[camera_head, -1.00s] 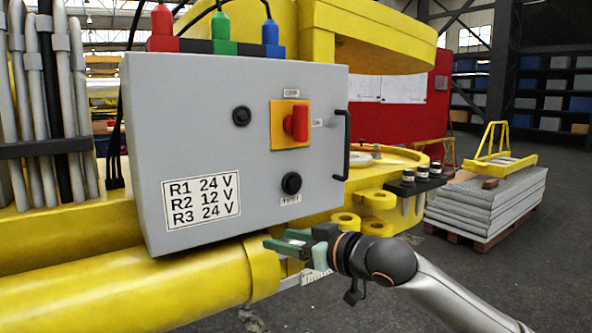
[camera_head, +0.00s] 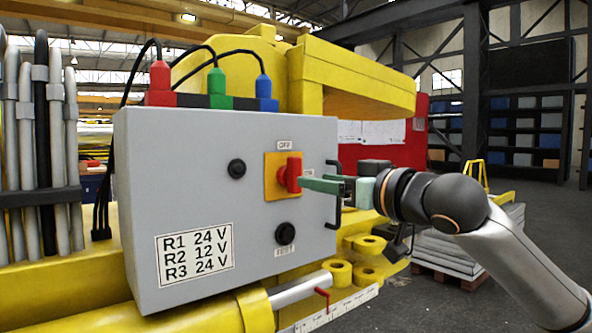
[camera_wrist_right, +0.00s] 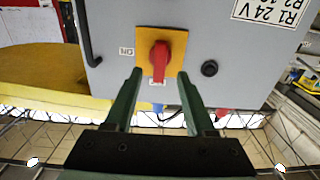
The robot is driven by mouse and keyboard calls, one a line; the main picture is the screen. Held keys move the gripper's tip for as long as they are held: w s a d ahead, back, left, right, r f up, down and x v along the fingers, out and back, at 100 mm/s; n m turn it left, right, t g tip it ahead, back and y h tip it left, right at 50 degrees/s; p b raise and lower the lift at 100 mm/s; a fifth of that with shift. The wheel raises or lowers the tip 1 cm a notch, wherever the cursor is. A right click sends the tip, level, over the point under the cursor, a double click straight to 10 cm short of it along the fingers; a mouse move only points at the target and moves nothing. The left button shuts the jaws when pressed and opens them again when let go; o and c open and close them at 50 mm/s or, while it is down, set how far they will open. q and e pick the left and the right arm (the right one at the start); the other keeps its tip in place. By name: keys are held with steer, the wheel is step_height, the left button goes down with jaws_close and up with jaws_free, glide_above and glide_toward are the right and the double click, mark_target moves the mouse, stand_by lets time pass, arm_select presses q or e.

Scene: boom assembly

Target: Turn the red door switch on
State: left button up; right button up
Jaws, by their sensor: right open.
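The red switch knob (camera_head: 293,174) sits on a yellow-orange plate (camera_head: 271,185) on the front of a grey control box (camera_head: 190,190). The knob stands upright, in line with the OFF label (camera_head: 285,145) above the plate. In the right wrist view the knob (camera_wrist_right: 159,60) appears upside down, with the ON label (camera_wrist_right: 127,51) to its left. My right gripper (camera_head: 304,183) is at the knob from the right. Its open green fingers (camera_wrist_right: 158,74) lie on either side of the knob in the wrist view; contact cannot be told. My left gripper is not in view.
A black handle (camera_head: 334,195) is on the box's right edge, close to my right gripper. Cabled plugs (camera_head: 215,88) stand on top.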

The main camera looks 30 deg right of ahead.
mark_target(292, 175)
steer(key=w, duration=0.2)
steer(key=w+p, duration=0.1)
steer(key=w, duration=0.4)
steer(key=shift+w+a+p, duration=0.15)
steer(key=shift+a+p, duration=0.15)
steer(key=shift+p, duration=0.05)
jaws_close()
